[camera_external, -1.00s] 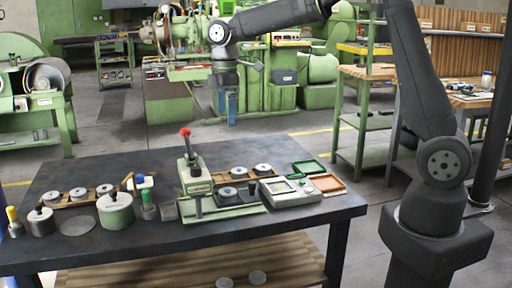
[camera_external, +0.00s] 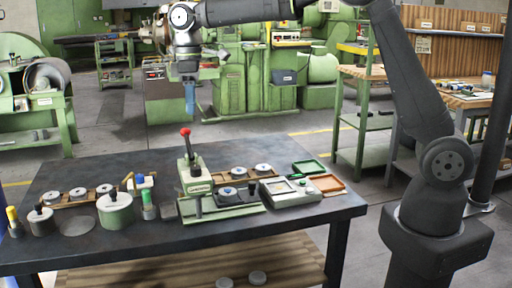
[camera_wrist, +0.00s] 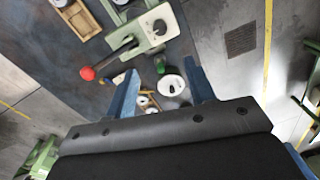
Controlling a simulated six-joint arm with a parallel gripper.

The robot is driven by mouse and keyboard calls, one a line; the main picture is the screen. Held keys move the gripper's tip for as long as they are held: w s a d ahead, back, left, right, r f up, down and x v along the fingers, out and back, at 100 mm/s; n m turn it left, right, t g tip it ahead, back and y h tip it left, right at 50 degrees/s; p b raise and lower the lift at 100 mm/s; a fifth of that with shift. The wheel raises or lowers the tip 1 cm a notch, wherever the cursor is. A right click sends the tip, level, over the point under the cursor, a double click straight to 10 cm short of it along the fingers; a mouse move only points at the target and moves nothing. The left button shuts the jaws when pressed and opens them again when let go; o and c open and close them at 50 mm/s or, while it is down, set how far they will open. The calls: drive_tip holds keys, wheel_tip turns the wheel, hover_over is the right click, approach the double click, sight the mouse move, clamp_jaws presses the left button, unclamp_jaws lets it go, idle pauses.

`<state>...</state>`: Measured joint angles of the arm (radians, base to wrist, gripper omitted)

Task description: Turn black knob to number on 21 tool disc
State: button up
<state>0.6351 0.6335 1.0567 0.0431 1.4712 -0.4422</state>
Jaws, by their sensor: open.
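My gripper (camera_external: 190,98) hangs empty in the air above the far side of the dark table. In the wrist view its two blue fingers (camera_wrist: 163,90) are spread apart. A green round pot (camera_external: 115,211) with a pale top and an upright black knob (camera_external: 113,193) stands on the table's left half. Its pale disc top (camera_wrist: 164,91) shows between the fingers in the wrist view, well below them. A smaller grey pot (camera_external: 41,222) with a black knob stands farther left. I cannot read any number on a disc.
A green press (camera_external: 195,178) with a red-ball lever (camera_external: 185,132) stands mid-table. Wooden trays of discs (camera_external: 72,199) lie behind. A pale box (camera_external: 291,192), a green tray (camera_external: 308,167) and an orange tray (camera_external: 328,183) lie right. A green-blue handled tool (camera_external: 148,206) stands beside the pot.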

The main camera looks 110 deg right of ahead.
sight(195, 167)
drive_tip(key=f, duration=1.7)
drive_tip(key=shift+a, duration=0.4)
drive_tip(key=c, duration=1)
drive_tip(key=shift+m, duration=0.4)
drive_tip(key=m, duration=0.3)
drive_tip(key=shift+r+m, duration=0.1)
drive_tip(key=shift+m, duration=2)
